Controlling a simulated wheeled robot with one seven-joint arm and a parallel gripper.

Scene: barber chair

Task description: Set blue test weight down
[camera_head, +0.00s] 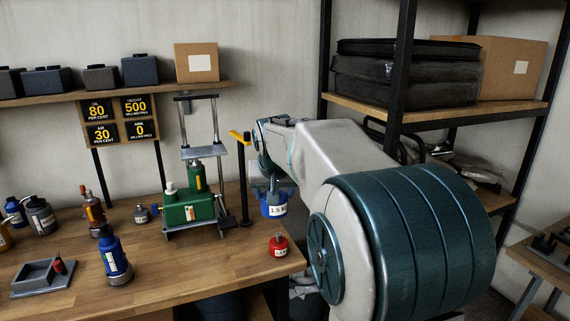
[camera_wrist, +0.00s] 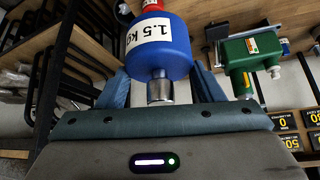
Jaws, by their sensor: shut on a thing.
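The blue test weight (camera_head: 273,205) carries a white 1.5 KG label and hangs upright under my gripper (camera_head: 270,180), near the right edge of the wooden bench (camera_head: 180,282). In the wrist view the blue weight (camera_wrist: 160,48) sits between the two fingers of my gripper (camera_wrist: 160,76), with its metal knob toward the palm. My gripper is shut on it. Whether its base touches anything is hard to tell. A small red weight (camera_head: 279,245) stands on the bench corner, in front of the blue one; part of it shows behind the blue weight in the wrist view.
A green press with a steel frame (camera_head: 190,210) stands left of the blue weight, with a black post (camera_head: 243,180) with a yellow arm between them. A blue bottle (camera_head: 115,258) and a grey tray (camera_head: 42,276) are further left. Shelving (camera_head: 400,110) rises behind my arm.

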